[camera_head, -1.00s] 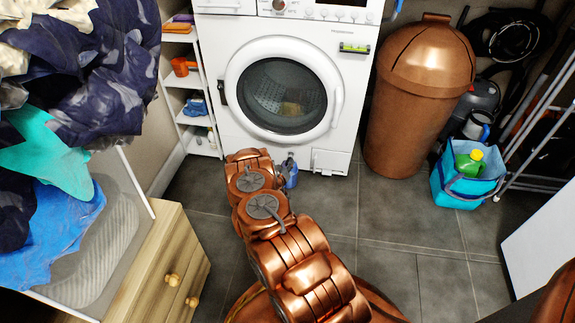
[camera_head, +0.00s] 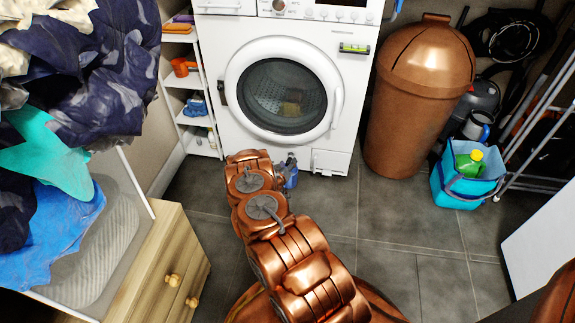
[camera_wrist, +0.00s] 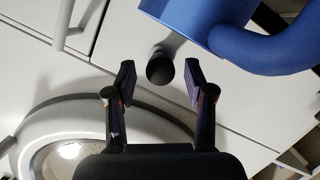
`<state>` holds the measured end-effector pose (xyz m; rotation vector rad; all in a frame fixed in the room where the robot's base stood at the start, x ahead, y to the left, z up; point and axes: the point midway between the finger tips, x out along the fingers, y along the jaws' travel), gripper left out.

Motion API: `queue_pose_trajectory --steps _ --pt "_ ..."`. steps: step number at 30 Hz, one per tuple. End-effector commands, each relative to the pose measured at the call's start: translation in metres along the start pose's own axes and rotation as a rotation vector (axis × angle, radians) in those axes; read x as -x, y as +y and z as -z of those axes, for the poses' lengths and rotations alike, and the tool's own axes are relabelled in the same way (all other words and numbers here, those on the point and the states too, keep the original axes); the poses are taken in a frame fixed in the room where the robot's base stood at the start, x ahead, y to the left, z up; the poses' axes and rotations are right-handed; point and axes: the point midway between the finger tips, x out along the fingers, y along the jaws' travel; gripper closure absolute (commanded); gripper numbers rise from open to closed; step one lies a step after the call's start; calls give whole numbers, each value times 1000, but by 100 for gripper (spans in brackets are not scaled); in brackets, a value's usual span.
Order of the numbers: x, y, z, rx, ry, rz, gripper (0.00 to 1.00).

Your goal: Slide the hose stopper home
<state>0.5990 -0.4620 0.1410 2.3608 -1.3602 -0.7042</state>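A dark, short round piece (camera_wrist: 160,68), probably the hose stopper, shows in the wrist view just beyond and between my fingertips, in front of a white panel. My gripper (camera_wrist: 160,80) is open, with a visible gap on each side of the dark piece. I cannot tell how deep the piece sits. In the head view my arm reaches down to the lower front of the white washing machine (camera_head: 282,90), and its end is largely hidden behind the arm. The stopper is not discernible there.
A blue object with a thick curved handle (camera_wrist: 265,50) is close beside my gripper, at upper right in the wrist view. A small white flap (camera_head: 330,161) is at the machine's lower right. A copper bin (camera_head: 420,100) and a turquoise caddy (camera_head: 465,185) stand right; a wooden drawer unit (camera_head: 165,260) stands left.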

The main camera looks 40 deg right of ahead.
Motion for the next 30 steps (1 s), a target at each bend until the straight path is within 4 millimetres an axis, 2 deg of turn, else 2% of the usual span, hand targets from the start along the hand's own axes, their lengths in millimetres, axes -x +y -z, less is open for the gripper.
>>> queue_pose_trajectory --steps 9,14,20,30 --pt "1 0 0 0 0 0 45" --pt "9 -1 0 -1 -2 1 45" --pt "31 0 0 1 -1 1 45" --pt "79 -2 -1 2 -3 4 45"
